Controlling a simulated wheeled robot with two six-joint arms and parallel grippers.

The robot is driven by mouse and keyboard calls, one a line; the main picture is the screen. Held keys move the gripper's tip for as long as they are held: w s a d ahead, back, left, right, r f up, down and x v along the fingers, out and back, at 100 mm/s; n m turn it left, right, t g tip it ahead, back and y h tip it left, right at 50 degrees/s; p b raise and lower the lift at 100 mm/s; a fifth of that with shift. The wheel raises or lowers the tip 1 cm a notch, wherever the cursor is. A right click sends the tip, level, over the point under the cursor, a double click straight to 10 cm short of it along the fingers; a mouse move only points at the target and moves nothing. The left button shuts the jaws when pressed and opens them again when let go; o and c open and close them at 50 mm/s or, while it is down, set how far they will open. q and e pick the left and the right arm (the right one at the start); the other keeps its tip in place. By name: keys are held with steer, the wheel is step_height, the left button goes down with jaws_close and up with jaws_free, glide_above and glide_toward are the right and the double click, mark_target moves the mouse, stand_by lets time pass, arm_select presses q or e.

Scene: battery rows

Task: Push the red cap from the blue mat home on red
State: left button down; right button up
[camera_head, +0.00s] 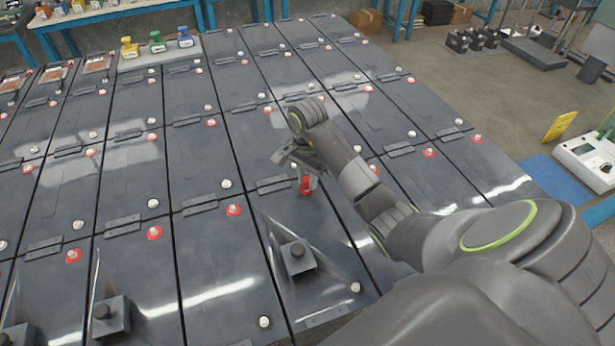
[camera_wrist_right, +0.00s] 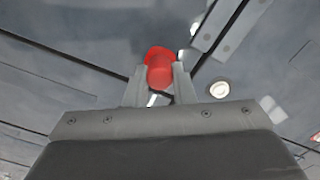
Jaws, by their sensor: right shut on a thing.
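The red cap (camera_head: 306,186) is between the fingertips of my right gripper (camera_head: 304,175), which is shut on it. It is over the battery row, near the seam between two battery cases. In the right wrist view the red cap (camera_wrist_right: 160,70) sits between the two fingers. Whether it touches a terminal under it is hidden. The blue mat (camera_head: 548,178) is at the right, with no red cap visible on it. A red-ringed terminal (camera_head: 234,210) stands on the neighbouring battery to the left. My left gripper is out of view.
A pale terminal (camera_wrist_right: 219,89) is right of the cap in the wrist view. Dark raised blocks (camera_head: 297,256) stand on the nearest batteries. A meter (camera_head: 588,160) and a yellow card (camera_head: 559,127) are at the right. Coloured bottles (camera_head: 157,42) stand at the back left.

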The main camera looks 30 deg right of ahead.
steer(key=shift+f+b, duration=0.45)
stand_by(0.7)
steer(key=o, duration=1.5)
steer(key=shift+r+p, duration=3.55)
